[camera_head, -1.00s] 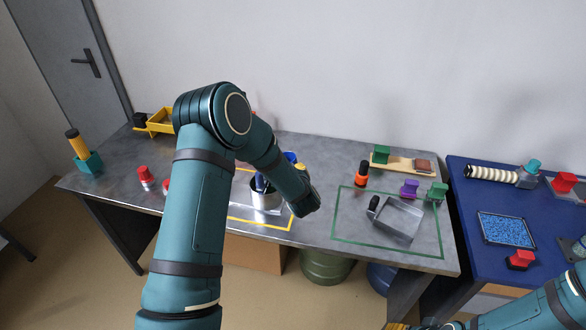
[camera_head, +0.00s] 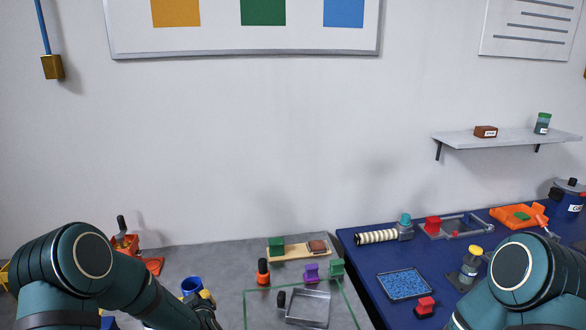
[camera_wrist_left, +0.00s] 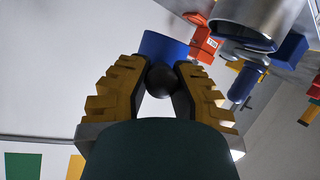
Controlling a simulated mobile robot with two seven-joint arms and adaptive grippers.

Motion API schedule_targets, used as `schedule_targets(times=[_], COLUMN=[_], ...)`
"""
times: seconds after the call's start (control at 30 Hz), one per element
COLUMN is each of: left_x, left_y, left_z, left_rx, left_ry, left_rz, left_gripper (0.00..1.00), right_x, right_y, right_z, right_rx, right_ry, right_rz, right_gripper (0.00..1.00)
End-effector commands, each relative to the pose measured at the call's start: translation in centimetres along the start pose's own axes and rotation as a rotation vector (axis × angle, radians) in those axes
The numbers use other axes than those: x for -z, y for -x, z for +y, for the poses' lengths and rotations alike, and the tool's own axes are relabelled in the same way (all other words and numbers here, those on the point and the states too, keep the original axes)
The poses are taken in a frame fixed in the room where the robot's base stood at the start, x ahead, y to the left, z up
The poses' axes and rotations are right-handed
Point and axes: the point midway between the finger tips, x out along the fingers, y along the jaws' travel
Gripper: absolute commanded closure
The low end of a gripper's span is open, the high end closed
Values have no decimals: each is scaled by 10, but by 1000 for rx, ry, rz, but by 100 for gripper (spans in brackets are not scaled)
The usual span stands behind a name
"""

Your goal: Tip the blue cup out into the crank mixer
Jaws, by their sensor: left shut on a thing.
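The blue cup (camera_head: 192,285) shows just behind my left wrist in the head view, its open rim up and roughly upright. My left gripper (camera_wrist_left: 160,78) has yellow fingers shut on the dark round knob of the cup, which also shows in the left wrist view (camera_wrist_left: 163,46). A shiny metal vessel (camera_wrist_left: 252,38), which looks like the crank mixer's bowl, is close to the right of the cup in the wrist view. The vessel is hidden behind my left arm in the head view. The cup's contents cannot be seen. My right gripper is out of view.
A red-orange device with a dark handle (camera_head: 124,240) stands behind my left arm. An orange bottle (camera_head: 263,272), a purple block (camera_head: 311,272) and a metal tray (camera_head: 308,308) are to the right. A blue table (camera_head: 365,268) adjoins the grey one.

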Motion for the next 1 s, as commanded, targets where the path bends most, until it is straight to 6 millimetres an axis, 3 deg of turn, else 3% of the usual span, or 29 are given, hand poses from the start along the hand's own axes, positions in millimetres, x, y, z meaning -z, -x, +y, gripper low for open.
schedule_targets(times=[0.03, 0.2, 0.4, 0.57, 1.0], left_x=[-19, -58, -83, -87, -86], left_y=[11, 57, 99, 110, 109], left_z=[2, 18, 29, 32, 32], left_rx=[-51, -239, -388, -423, -421], left_ry=[-26, -104, -151, -160, -160], left_rz=[-20, -79, -124, -133, -134], left_gripper=[100, 100, 100, 100, 100], right_x=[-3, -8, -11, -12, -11], right_y=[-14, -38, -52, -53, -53], right_z=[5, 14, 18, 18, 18], right_rx=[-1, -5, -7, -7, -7], right_ry=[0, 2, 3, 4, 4], right_rz=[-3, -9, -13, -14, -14], right_gripper=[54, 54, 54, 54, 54])
